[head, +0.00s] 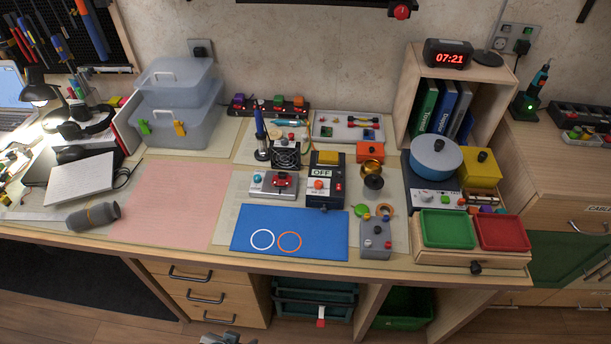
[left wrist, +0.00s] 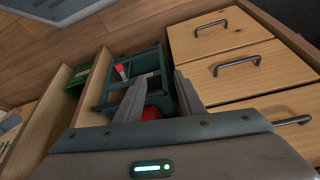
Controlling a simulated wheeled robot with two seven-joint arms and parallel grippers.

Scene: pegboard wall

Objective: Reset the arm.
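My left gripper (left wrist: 158,76) fills the lower middle of the left wrist view. Its two grey fingers are apart, with a clear gap at the tips. A red thing (left wrist: 151,113) shows low between the fingers; I cannot tell that either finger touches it. Beyond the fingertips is a teal crate (left wrist: 157,62) under the desk, with a red tag (left wrist: 121,72). The crate also shows in the head view (head: 290,283). A small grey part of my arm cuts into the head view's bottom edge; whose side it is cannot be told. My right gripper is not in view.
Wooden drawers (head: 205,294) with dark handles flank the crate; they also show in the left wrist view (left wrist: 250,75). A green bin (head: 405,308) stands under the desk at right. Above, the desk holds a blue mat (head: 325,225), boxes and tools. The pink mat (head: 170,210) is bare.

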